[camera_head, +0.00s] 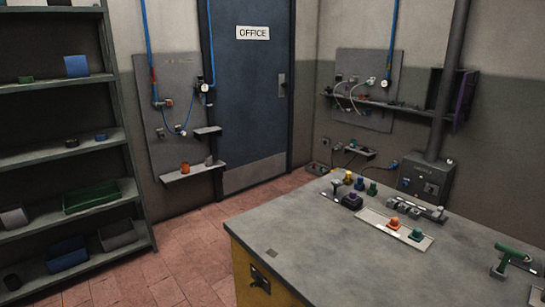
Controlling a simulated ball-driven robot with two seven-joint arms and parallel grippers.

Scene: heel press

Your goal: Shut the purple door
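A purple door (465,98) shows at the right of the back wall, on a small dark wall cabinet (436,88). It seems to stand out from the cabinet at an angle, seen nearly edge-on, so it looks open. A grey vertical pipe partly hides the cabinet and its inside. Neither of my grippers is in view.
A grey-topped workbench (330,235) with knobs and a tray (372,218) fills the lower right, in front of the cabinet's wall. A pipe (449,75) rises from a grey box (427,180). Shelves (65,155) stand left. Red tiled floor (185,245) is clear.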

